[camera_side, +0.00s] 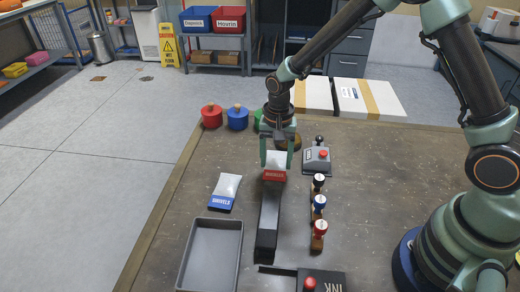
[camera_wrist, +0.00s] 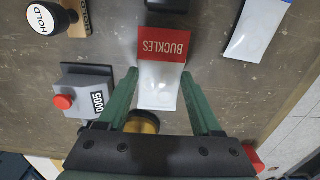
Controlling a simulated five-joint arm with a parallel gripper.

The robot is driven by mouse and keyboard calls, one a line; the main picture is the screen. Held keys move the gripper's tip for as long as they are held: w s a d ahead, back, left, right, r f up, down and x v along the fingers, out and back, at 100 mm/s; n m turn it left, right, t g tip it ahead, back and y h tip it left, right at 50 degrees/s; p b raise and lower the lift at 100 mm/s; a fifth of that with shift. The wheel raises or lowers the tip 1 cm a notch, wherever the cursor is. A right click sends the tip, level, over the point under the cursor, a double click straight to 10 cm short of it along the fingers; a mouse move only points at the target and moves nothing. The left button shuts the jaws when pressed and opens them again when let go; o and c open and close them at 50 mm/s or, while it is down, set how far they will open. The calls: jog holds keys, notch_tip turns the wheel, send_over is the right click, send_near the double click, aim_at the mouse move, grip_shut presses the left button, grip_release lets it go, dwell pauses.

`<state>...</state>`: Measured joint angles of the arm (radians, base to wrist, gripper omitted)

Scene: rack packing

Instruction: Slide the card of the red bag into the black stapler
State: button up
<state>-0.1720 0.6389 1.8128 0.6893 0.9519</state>
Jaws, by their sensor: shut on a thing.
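The red bag is a clear pouch (camera_wrist: 158,88) with a red card (camera_wrist: 165,43) lettered BUCKLES; the card also shows in the side view (camera_side: 274,175). My gripper (camera_side: 277,158) is shut on the pouch, with green fingers (camera_wrist: 161,78) on either side of it. The card points away from my gripper, toward the black stapler (camera_side: 268,222). The stapler lies lengthwise on the table, and its far end is close to the card. A dark part of it (camera_wrist: 168,5) shows at the top edge of the wrist view.
A blue-carded bag (camera_side: 225,190) lies left of the stapler. A grey tray (camera_side: 186,262) is at the front left.

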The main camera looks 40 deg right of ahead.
aim_at(274, 179)
jog(key=shift+s+a+f, duration=0.1)
jog(key=shift+f, duration=0.95)
jog(key=shift+s+a, duration=1.55)
jog(key=o, duration=1.4)
notch_tip(274, 179, up, 11)
jog(key=s+d+r+n+t, duration=0.2)
jog(key=s+d+r+n, duration=0.1)
jog(key=r, duration=0.1)
jog(key=s+d+r+n+t, duration=0.1)
jog(key=s+d+r+n, duration=0.2)
jog(key=d+r, duration=0.1)
jog(key=s+d+r+n+t, duration=0.2)
jog(key=s+d+r+n, duration=0.1)
jog(key=s+r, duration=0.1)
jog(key=shift+d+r+t, duration=0.3)
jog(key=shift+r, duration=0.5)
